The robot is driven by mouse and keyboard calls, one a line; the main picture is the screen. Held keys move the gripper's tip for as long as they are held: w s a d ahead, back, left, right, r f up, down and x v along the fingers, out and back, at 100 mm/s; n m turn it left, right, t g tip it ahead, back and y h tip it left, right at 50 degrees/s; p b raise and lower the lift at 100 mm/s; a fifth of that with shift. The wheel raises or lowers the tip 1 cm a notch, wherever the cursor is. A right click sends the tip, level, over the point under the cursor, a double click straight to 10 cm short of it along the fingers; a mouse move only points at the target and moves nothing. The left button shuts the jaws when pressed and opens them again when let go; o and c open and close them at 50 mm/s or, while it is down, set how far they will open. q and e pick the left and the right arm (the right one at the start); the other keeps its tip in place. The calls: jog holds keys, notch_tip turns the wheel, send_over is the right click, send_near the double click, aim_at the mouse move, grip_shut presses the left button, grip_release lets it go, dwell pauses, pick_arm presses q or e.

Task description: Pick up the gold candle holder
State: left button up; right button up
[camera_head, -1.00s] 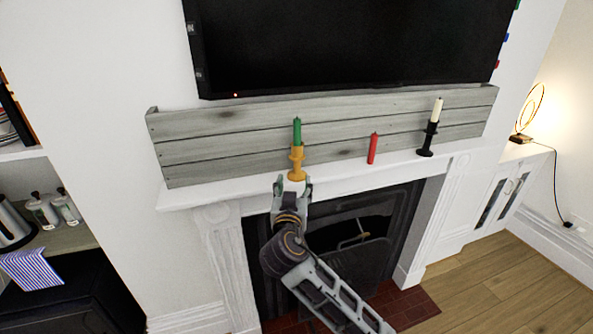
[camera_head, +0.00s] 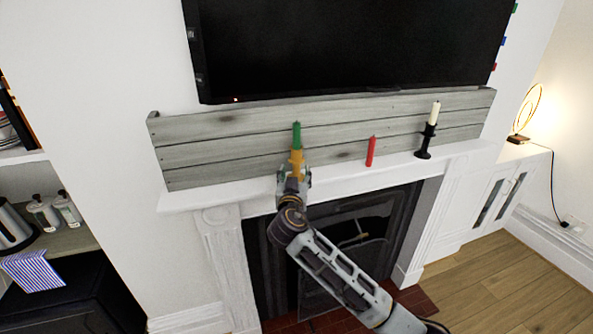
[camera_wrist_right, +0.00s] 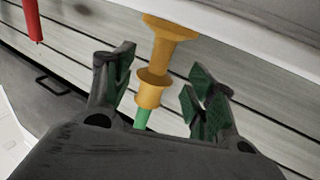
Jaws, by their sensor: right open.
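The gold candle holder (camera_head: 296,159) stands upright on the white mantel shelf (camera_head: 340,174) with a green candle (camera_head: 297,135) in it. My right gripper (camera_head: 294,173) is at the holder from the front and covers its lower part in the head view. In the right wrist view, which is upside down, the open fingers (camera_wrist_right: 158,78) are on either side of the gold holder (camera_wrist_right: 152,90), with a gap visible on the right. The green candle (camera_wrist_right: 141,118) is partly hidden by the gripper body. My left gripper is not in view.
A red candle (camera_head: 371,152) stands to the right on the mantel, and a black candle holder (camera_head: 424,143) with a white candle stands farther right. Grey planks (camera_head: 225,145) rise behind the mantel. A black screen (camera_head: 345,45) hangs above. The fireplace (camera_head: 345,235) is below.

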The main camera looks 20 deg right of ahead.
aim_at(296, 168)
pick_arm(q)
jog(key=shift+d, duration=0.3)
pick_arm(e)
jog(key=shift+w+d, duration=0.1)
jog(key=shift+w, duration=0.1)
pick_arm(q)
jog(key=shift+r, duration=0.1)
pick_arm(e)
jog(key=shift+p+x, duration=0.4)
jog(key=shift+x, duration=0.4)
jog(key=shift+w+d+f+p, duration=0.1)
jog(key=shift+w+d+p, duration=0.2)
jog(key=shift+w, duration=0.35)
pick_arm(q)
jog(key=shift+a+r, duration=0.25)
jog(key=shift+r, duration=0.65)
pick_arm(e)
jog(key=shift+x, duration=1.05)
jog(key=shift+f, duration=0.15)
jog(key=shift+c, duration=0.3)
jog(key=c, duration=1.2)
